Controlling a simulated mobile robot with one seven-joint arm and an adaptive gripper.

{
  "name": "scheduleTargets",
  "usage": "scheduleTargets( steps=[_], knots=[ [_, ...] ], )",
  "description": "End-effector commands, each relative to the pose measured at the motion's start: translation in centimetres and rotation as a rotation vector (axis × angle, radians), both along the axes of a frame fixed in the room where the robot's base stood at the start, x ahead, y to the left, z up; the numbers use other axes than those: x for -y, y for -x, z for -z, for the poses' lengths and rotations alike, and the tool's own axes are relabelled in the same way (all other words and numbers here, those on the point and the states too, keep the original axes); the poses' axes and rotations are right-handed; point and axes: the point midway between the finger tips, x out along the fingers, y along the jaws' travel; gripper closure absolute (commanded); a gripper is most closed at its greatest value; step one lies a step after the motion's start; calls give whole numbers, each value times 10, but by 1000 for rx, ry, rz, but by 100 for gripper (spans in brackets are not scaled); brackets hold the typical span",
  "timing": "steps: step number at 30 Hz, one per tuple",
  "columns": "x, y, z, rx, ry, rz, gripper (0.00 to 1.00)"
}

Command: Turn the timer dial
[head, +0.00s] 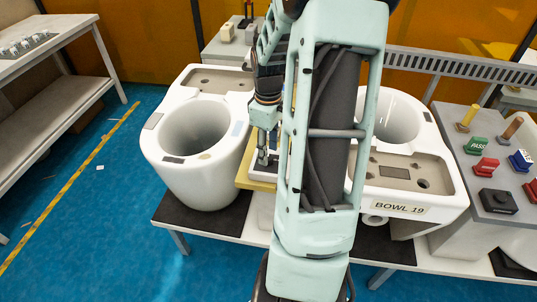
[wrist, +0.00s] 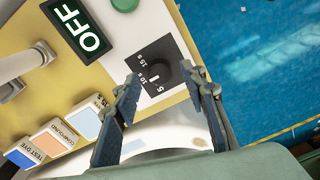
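The timer dial (wrist: 156,74) is a round black knob on a black square plate marked 5 s, 10 s and 15 s. Its white pointer line lies nearest the 5 s mark. My gripper (wrist: 161,78) is open in the wrist view, with one fingertip to each side of the knob in the picture. I cannot tell whether either finger touches it. In the head view my gripper (head: 264,158) points down at the yellow-edged panel (head: 246,184) between the two toilet bowls. The dial is hidden there behind my arm.
An OFF display (wrist: 77,27), a green button (wrist: 124,4) and labelled blocks, including TEST DYE (wrist: 24,153), sit near the dial. A left bowl (head: 196,130) and a right bowl labelled BOWL 19 (head: 402,208) flank the panel. Blue floor (head: 100,200) is open at left.

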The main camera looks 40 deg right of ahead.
Motion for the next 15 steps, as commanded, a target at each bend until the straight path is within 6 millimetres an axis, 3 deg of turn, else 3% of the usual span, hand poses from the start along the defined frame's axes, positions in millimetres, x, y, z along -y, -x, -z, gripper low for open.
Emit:
scheduleTargets(
  steps=[6,15],
  knots=[
    [0,0,20,1,0,0,61],
    [0,-1,22,2,1,1,61]
  ],
)
